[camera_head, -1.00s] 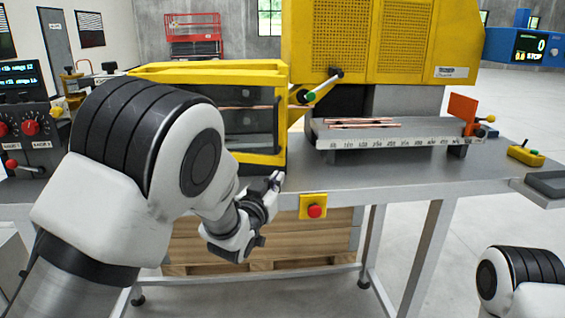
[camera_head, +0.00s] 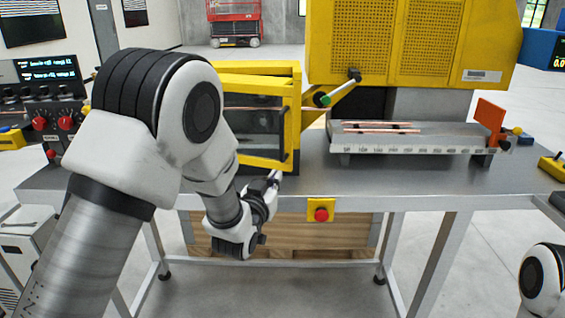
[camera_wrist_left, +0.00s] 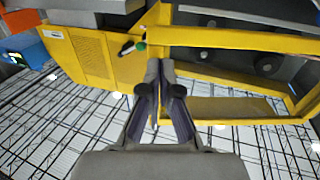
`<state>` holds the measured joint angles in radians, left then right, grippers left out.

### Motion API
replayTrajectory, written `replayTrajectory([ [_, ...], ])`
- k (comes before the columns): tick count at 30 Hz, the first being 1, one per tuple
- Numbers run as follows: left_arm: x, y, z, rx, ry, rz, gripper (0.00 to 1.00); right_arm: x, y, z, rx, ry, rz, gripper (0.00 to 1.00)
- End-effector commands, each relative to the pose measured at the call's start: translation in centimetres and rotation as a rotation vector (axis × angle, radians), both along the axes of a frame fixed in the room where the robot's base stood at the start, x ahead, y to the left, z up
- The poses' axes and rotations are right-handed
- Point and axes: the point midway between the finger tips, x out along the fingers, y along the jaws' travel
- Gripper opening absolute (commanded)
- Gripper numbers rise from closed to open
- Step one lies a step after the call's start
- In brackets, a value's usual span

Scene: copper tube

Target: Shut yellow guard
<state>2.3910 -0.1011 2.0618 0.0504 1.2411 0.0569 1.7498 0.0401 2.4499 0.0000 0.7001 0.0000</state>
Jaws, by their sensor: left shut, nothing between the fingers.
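The yellow guard (camera_head: 295,120) is a yellow frame with see-through panes, left of the press in the head view. It stands out from the machine's left side, and my arm hides its left part. Its frame also fills the upper right of the left wrist view (camera_wrist_left: 240,38). My left gripper (camera_head: 275,178) is shut and empty, just below the guard's lower front edge. In the left wrist view its closed fingertips (camera_wrist_left: 160,68) point at the yellow frame; I cannot tell whether they touch it. My right arm shows only at the lower right edge; its gripper is out of view.
A lever with a green knob (camera_head: 322,100) is right of the guard. Copper tubes (camera_head: 380,129) lie on a scaled grey rest (camera_head: 440,145). A red button on a yellow box (camera_head: 321,214) is on the table's front edge. A control panel (camera_head: 45,85) stands at left.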

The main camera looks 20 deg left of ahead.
Motion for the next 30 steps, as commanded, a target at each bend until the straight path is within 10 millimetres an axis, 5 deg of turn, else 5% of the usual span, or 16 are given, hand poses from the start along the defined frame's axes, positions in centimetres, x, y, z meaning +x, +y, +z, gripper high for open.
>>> replayTrajectory([
  [9, 5.3, -0.1, 0.2, -0.001, 0.0, 0.0, 0.0, 0.0, 0.0, 2.0, 0.0, 0.0, 0.0, 0.4],
  [24, 6.5, -0.1, -0.1, 0.003, -0.002, 0.016, 0.0, 0.0, 0.0, 1.7, 0.0, 0.0, 0.0, 0.4],
  [30, 11.0, -0.4, -0.5, 0.0, -0.005, 0.104, 0.0, 0.0, 0.0, 0.2, 0.0, 0.0, 0.0, 0.4],
])
